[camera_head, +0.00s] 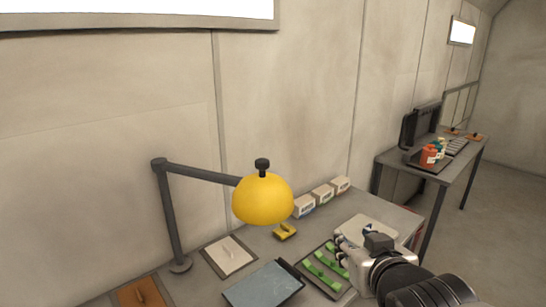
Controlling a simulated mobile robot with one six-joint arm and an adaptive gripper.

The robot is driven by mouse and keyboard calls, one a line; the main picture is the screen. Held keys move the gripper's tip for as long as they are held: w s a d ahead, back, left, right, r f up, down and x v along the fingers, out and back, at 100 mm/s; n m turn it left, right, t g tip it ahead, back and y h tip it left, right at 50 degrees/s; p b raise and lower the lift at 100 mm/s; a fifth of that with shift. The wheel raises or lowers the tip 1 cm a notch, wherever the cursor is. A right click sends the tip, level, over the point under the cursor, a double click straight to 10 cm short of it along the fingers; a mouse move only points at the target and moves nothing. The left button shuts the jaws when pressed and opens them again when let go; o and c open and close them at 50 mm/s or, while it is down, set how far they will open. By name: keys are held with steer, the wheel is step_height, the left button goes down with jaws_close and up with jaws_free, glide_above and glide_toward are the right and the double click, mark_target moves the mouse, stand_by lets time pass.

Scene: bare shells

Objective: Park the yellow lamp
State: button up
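The yellow lamp (263,200) has a domed shade with a black knob (262,165) on top. Its shade hangs over the table from a dark grey jointed arm (200,173) on an upright post, with a round foot (180,265) at the left. A small yellow piece (285,232) with a dark mark lies on the table below and right of the shade. My gripper (342,248) is at the lower right, low over the table and apart from the lamp. Its fingers are small and partly hidden, so I cannot tell their opening.
A tray with green pieces (325,264) and a blue-grey panel (262,286) lie at the front. A pale square plate (229,256) and a brown plate (142,293) lie left. Several small boxes (322,194) line the wall. A second table (397,162) stands farther right.

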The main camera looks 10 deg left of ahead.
steer(key=shift+o, duration=0.9)
steer(key=w+a+r+n+t+y, duration=0.1)
steer(key=w+a+r+t+y, duration=0.1)
steer(key=a, duration=0.4)
steer(key=shift+w+a+r+n+y+p, duration=0.4)
steer(key=shift+w+r+y, duration=0.4)
steer(key=shift+w+r, duration=0.15)
steer(key=n+y, duration=0.2)
steer(key=y, duration=0.2)
glide_toward(265, 164)
steer(key=shift+t, duration=0.3)
steer(key=x, duration=1.1)
steer(key=shift+w+a+f, duration=0.2)
steer(key=shift+w+a, duration=0.05)
steer(key=shift+a, duration=0.1)
steer(key=shift+c, duration=0.6)
jaws_close()
